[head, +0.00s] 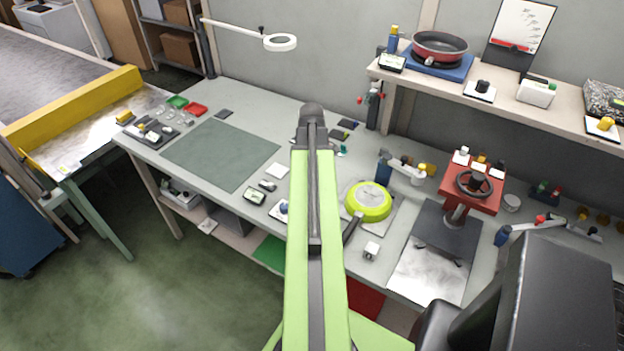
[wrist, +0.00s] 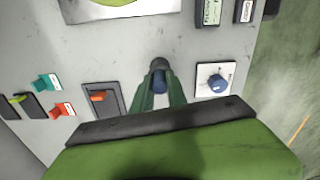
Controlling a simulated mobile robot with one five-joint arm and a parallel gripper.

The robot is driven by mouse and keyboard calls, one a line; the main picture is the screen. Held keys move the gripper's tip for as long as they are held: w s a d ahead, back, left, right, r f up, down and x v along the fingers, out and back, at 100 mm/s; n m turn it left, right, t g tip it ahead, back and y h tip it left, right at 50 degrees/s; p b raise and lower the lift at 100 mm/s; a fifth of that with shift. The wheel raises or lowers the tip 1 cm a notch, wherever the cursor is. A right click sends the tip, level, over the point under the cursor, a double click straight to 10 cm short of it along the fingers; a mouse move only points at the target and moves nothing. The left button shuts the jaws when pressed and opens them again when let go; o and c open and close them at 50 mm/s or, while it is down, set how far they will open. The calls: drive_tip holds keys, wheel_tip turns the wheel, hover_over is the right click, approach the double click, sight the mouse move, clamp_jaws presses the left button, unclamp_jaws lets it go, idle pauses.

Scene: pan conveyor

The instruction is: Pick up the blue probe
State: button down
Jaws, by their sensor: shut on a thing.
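The blue probe (wrist: 159,80) shows in the wrist view, with a dark, rounded end pointing away from me. My gripper (wrist: 160,92) has its two green fingers closed on either side of it. The probe's lower part is hidden by the fingers and my wrist. It is over the grey bench, and I cannot tell whether it touches the top. In the head view my own arm hides the gripper and the probe.
In the wrist view, a white plate with a blue knob (wrist: 217,84) lies right of my fingers. A dark tray with an orange piece (wrist: 103,98) lies left. Teal (wrist: 46,83) and orange (wrist: 60,110) pieces lie farther left. A lime pan (head: 368,203) sits on the bench.

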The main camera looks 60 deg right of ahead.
wheel_tip(320, 180, up, 4)
drive_tip(key=p, duration=0.4)
drive_tip(key=shift+r, duration=0.2)
drive_tip(key=s+r+p, duration=0.3)
drive_tip(key=s, duration=1)
drive_tip(key=shift+d, duration=0.25)
